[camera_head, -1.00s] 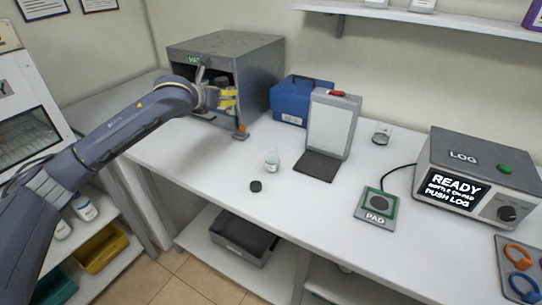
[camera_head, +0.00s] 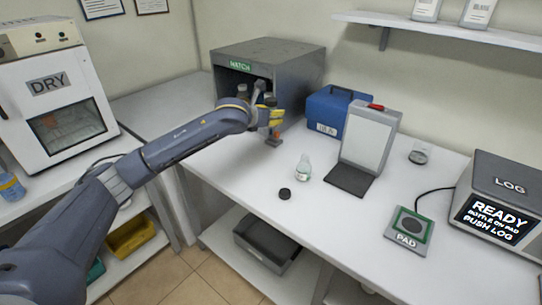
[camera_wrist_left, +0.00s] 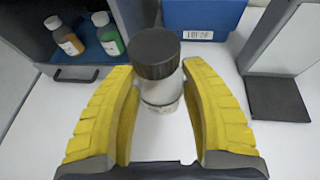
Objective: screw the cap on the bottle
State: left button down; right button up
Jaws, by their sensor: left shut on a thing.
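A small clear bottle (camera_head: 303,169) stands upright on the white table. It shows no dark cap, though its mouth is too small to see well. A black cap (camera_head: 284,194) lies on the table just in front and left of it. My left gripper (camera_head: 273,116), with yellow fingers, is in front of the grey cabinet, behind and left of the clear bottle. It is shut on another bottle with a black cap, upright between the fingers (camera_wrist_left: 160,115) in the left wrist view, where this capped bottle (camera_wrist_left: 155,55) hides part of the background. My right gripper is out of view.
The grey cabinet (camera_head: 292,60) is open in front; orange and green bottles (camera_wrist_left: 110,42) stand inside. A blue case (camera_head: 335,108), an upright panel with a dark base (camera_head: 350,180), a pad (camera_head: 408,232) and a log box (camera_head: 500,190) stand right. The table's front middle is clear.

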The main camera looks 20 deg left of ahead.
pick_arm(q)
notch_tip(320, 180, down, 12)
jog(key=shift+r, duration=0.1)
dwell(0.5)
jog(key=shift+f, duration=2.2)
jog(key=shift+f, duration=0.1)
jog(key=c, duration=0.7)
grip_release()
jog(key=v, duration=1.2)
